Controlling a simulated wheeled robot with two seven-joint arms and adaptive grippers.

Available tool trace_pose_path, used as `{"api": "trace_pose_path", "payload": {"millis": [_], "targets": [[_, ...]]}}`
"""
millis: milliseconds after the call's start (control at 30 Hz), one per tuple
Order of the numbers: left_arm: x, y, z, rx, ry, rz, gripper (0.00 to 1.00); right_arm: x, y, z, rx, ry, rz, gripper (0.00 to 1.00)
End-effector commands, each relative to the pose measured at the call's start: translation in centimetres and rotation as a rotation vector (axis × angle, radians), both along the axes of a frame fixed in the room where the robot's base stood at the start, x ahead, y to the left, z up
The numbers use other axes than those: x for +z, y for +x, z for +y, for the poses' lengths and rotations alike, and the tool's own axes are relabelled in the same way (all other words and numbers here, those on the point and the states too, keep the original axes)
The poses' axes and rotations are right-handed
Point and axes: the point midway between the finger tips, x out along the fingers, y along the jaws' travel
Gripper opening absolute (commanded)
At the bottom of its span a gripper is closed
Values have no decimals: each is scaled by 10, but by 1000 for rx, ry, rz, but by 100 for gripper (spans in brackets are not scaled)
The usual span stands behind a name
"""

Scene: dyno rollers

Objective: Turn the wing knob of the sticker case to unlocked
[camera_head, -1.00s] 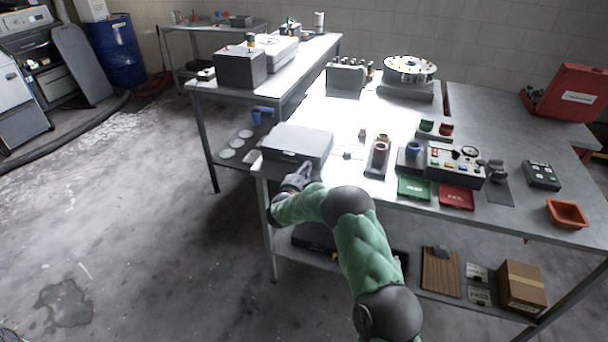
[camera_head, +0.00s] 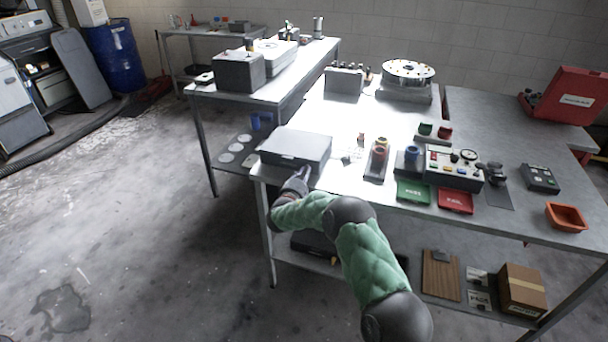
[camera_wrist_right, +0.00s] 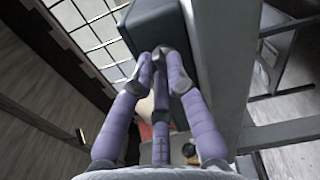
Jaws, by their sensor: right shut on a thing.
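The sticker case, a flat grey box (camera_head: 297,146), sits closed at the front left corner of the near workbench. Its dark side (camera_wrist_right: 157,22) fills the top middle of the right wrist view. My right gripper (camera_head: 301,173) is at the front face of the case. In the right wrist view its purple fingers (camera_wrist_right: 159,62) are closed together against that face, shut on the wing knob. The knob is almost wholly hidden between the fingertips, so its angle cannot be told. My left gripper is not in view.
The near workbench (camera_head: 330,126) carries a control box (camera_head: 454,166), green (camera_head: 412,191) and red (camera_head: 455,201) trays and an orange bin (camera_head: 566,216) to the right of the case. Floor to the left is open.

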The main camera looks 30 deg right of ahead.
Motion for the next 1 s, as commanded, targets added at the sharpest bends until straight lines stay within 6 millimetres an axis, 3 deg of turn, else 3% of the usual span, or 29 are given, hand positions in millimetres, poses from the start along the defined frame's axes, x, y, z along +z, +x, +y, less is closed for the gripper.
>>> {"api": "trace_pose_path", "payload": {"millis": [400,967,1000], "targets": [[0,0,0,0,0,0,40,-1,-1,-1,-2,129,-152,0],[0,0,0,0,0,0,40,-1,-1,-1,-2,150,-175,0],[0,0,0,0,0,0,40,-1,-1,-1,-2,150,-175,19]]}}
